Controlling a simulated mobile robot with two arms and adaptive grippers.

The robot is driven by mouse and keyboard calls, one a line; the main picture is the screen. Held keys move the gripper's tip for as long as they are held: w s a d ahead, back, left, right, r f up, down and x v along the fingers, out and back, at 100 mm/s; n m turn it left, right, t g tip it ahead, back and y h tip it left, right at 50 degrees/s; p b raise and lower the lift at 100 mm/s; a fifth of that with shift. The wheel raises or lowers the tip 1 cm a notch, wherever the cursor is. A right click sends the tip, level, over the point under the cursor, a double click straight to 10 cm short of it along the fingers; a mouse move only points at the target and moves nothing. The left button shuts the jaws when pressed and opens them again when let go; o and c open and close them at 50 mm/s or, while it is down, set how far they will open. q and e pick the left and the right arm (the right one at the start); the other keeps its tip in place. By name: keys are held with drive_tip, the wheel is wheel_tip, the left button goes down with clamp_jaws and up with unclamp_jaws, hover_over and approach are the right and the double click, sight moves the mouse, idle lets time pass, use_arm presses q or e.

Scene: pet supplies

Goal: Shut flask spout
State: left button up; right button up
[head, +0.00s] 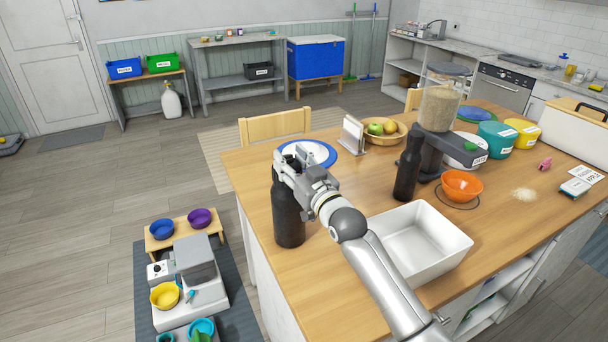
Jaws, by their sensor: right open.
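A black flask (288,222) stands upright near the left edge of the wooden table. My right gripper (283,168) is at the top of this flask, coming from the right, and its jaws are open. The gripper covers most of the flask's top, so the spout and its state are hidden. I cannot tell if the fingers touch the flask. A second black bottle (407,168) stands upright farther right. My left gripper is not in view.
A white bin (425,240) stands just right of the flask, under my right arm. Behind are a blue-rimmed plate (322,149), a fruit bowl (398,136) and a grain dispenser (439,108). An orange bowl (462,184) is to the right. The table front left of the bin is clear.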

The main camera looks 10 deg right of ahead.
drive_tip(key=v, duration=1.1)
drive_tip(key=shift+s, duration=0.2)
drive_tip(key=shift+d, duration=0.1)
